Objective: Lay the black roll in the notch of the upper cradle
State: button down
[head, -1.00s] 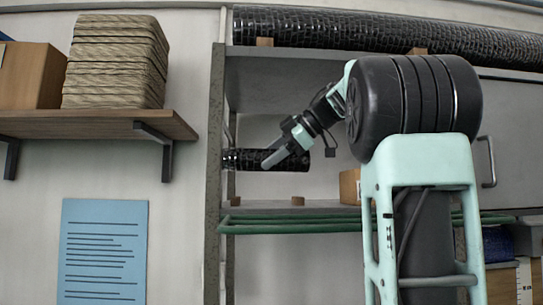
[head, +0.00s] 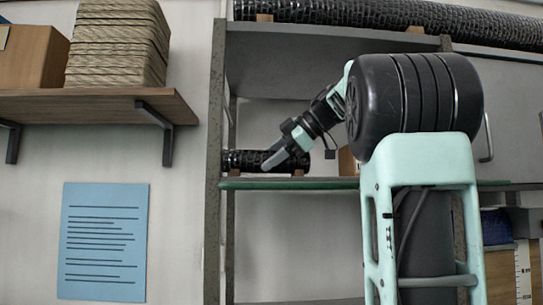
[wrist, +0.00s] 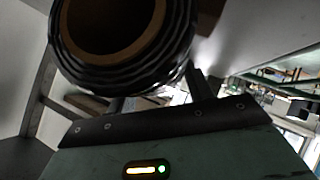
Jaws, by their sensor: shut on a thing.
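The black roll (head: 241,160) lies level in the bay of the grey rack in the head view, with my gripper (head: 272,163) shut on it right of its middle. In the wrist view the black roll (wrist: 72,73) shows its round end and brown hollow core between the fingers (wrist: 158,92). Small wooden blocks of a cradle, one left (head: 235,173) and one right (head: 298,172), show at the roll's lower edge. The roll appears down at the blocks' height; whether it touches them or sits in their notches I cannot tell.
A long black roll (head: 370,13) lies along the rack's top on wooden blocks. A green rail (head: 290,184) runs along the shelf front below the held roll. The rack's grey upright (head: 215,150) stands near the roll's left end. A cardboard box (head: 347,160) is to the right.

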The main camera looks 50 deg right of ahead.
jog(key=shift+f, duration=0.1)
dwell(0.5)
jog(key=c, duration=0.5)
grip_release()
notch_tip(320, 180, up, 10)
jog(key=shift+p, duration=0.35)
jog(key=shift+s+a, duration=0.1)
dwell(0.5)
